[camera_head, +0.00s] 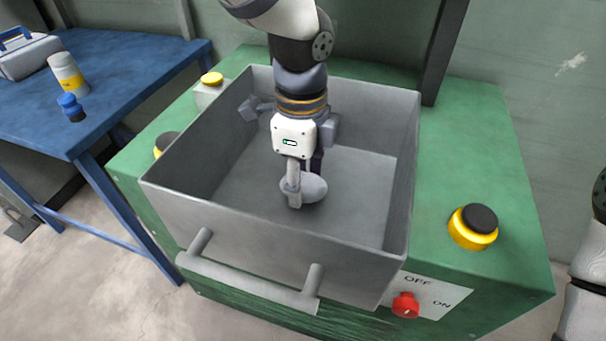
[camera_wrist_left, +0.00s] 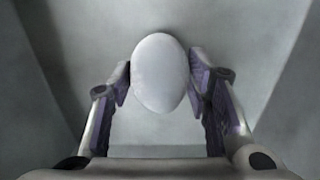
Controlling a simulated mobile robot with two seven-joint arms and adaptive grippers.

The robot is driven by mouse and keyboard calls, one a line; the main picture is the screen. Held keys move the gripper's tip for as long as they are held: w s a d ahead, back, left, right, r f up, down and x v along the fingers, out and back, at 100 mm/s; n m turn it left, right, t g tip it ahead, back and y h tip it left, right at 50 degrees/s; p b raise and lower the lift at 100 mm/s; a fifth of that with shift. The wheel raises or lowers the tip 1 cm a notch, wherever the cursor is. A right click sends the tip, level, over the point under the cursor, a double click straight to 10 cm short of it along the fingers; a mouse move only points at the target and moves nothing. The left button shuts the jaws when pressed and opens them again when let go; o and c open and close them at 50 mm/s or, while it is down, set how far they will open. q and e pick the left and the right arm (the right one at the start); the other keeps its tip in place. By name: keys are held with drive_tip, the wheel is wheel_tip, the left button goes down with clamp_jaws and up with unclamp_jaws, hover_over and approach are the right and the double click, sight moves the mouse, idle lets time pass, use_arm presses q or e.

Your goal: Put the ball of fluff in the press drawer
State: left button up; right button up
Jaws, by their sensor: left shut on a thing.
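The ball of fluff (camera_head: 314,188) is a smooth, pale, egg-shaped lump. My left gripper (camera_head: 303,190) is shut on it and holds it inside the grey press drawer (camera_head: 270,250). In the left wrist view the ball (camera_wrist_left: 160,73) sits between the two fingertips of my left gripper (camera_wrist_left: 160,80), with drawer walls around it. I cannot tell whether the ball touches the drawer floor. The drawer is open at the top, with a bar handle on its front. My right gripper is out of view.
The green press (camera_head: 490,130) carries yellow-and-black buttons (camera_head: 473,226) and a red OFF/ON knob (camera_head: 405,304). A blue table (camera_head: 130,75) at the left holds a bottle (camera_head: 68,73), a small blue item (camera_head: 71,107) and a toolbox (camera_head: 30,55). Dark posts stand behind the drawer.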

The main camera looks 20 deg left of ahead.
sight(302, 176)
use_arm(q)
drive_tip(key=shift+f, duration=0.15)
drive_tip(key=o, duration=1)
drive_tip(key=shift+o, duration=0.2)
wheel_tip(302, 176, up, 12)
drive_tip(key=shift+r+p, duration=0.2)
drive_tip(key=shift+p, duration=0.25)
